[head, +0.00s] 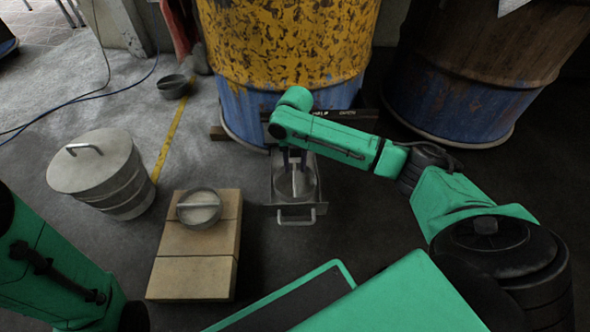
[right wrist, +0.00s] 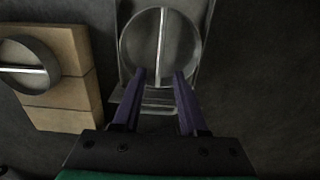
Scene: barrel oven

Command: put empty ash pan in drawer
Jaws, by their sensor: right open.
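A round grey pan (head: 308,182) with a bar across it sits in the pulled-out metal drawer (head: 296,210) at the foot of the yellow and blue barrel. The right wrist view shows this pan (right wrist: 133,52) upright, inside the drawer's walls. My right gripper (head: 293,156) is over it, pointing down. Its purple fingers (right wrist: 160,73) are open, and the bar's near end appears between their tips; I cannot tell whether they touch. A second round pan (head: 199,207) with a bar rests on the tan blocks. My left arm shows at lower left, its gripper out of view.
The tan blocks (head: 192,278) stand left of the drawer. A lidded metal bin (head: 125,190) is further left, a small dark bowl (head: 173,87) behind. The barrel (head: 290,40) rises behind the drawer, another barrel (head: 470,80) at right. Floor between blocks and drawer is clear.

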